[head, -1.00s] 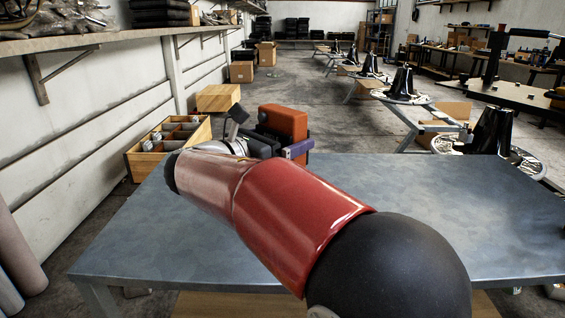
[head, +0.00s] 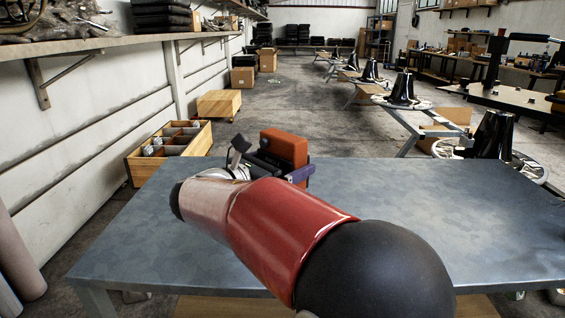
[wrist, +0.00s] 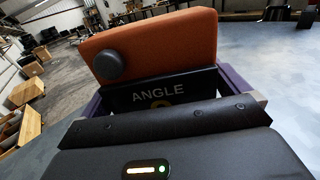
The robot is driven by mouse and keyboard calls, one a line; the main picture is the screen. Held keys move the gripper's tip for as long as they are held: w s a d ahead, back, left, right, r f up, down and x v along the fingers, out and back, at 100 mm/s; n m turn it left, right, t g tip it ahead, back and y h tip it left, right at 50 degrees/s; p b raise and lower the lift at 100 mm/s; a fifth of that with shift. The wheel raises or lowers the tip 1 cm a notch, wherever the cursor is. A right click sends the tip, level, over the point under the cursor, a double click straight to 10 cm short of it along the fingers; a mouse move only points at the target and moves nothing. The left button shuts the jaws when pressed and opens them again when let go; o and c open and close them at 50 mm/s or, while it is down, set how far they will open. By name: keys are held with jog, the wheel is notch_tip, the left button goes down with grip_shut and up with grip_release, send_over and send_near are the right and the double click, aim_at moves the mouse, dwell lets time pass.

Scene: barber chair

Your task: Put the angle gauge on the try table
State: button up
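The angle gauge (head: 287,147) is an orange block on a dark base, at the far left part of the grey metal table (head: 440,215) in the head view. In the wrist view the gauge (wrist: 165,45) shows its orange face, a round grey knob and the word ANGLE on its dark lower part. My gripper (wrist: 165,92) has its purple fingers at both sides of that lower part, shut on it. My red arm hides the gauge's underside in the head view, so I cannot tell whether it touches the table. No label marks a try table.
A wooden compartment box (head: 170,150) stands on the floor beyond the table's left corner. The table's right half is bare. Black cones on round bases (head: 492,137) stand beyond its far right. A shelf (head: 100,45) runs along the left wall.

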jog(key=v, duration=1.2)
jog(key=shift+r, duration=0.15)
jog(key=shift+s+a, duration=0.1)
